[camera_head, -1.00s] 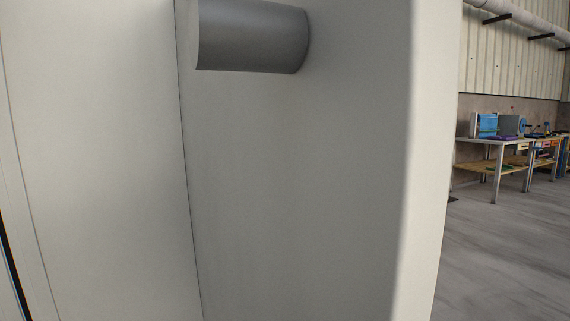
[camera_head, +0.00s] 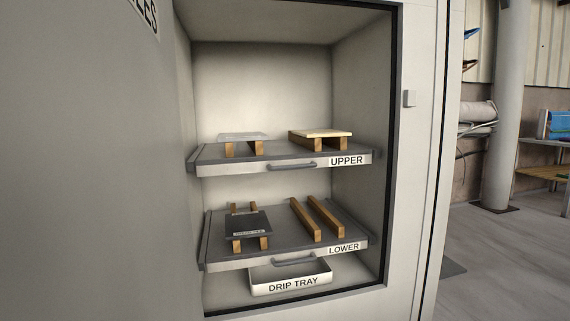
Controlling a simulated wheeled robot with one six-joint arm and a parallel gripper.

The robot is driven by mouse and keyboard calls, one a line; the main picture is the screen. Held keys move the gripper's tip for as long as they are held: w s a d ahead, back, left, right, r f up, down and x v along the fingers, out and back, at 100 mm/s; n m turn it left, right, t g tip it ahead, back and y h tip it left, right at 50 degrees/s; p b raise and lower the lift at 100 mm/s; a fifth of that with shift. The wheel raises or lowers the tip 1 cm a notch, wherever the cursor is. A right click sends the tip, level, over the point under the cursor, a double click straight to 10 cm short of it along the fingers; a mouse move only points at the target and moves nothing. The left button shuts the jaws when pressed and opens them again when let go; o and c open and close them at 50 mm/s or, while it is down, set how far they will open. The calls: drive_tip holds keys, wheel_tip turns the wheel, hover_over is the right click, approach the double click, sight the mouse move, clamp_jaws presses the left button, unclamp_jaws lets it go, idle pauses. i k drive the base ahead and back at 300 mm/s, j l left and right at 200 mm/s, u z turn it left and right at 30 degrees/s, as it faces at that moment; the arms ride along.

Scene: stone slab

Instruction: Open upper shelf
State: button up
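The upper shelf (camera_head: 225,169) sits inside an open cabinet, with a white front edge labelled UPPER and a small dark handle (camera_head: 291,166) at its middle. A grey slab (camera_head: 243,137) on wooden blocks lies on its left half, and a pale slab (camera_head: 321,133) on wooden blocks lies on its right half. The shelf appears pushed in, roughly in line with the lower shelf. My gripper is not in view.
The lower shelf (camera_head: 225,262), labelled LOWER, holds a dark slab (camera_head: 248,225) and two bare wooden bars. A drip tray (camera_head: 290,285) sits beneath. The cabinet door (camera_head: 90,180) stands at the left. Open floor (camera_head: 490,260) lies right of the cabinet.

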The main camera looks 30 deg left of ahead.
sight(297, 152)
drive_tip(key=i+l+u, duration=0.25)
drive_tip(key=i+u, duration=0.25)
drive_tip(key=i+l+u, duration=0.3)
drive_tip(key=u, duration=0.15)
drive_tip(key=i+l+u, duration=0.25)
drive_tip(key=l+u, duration=0.25)
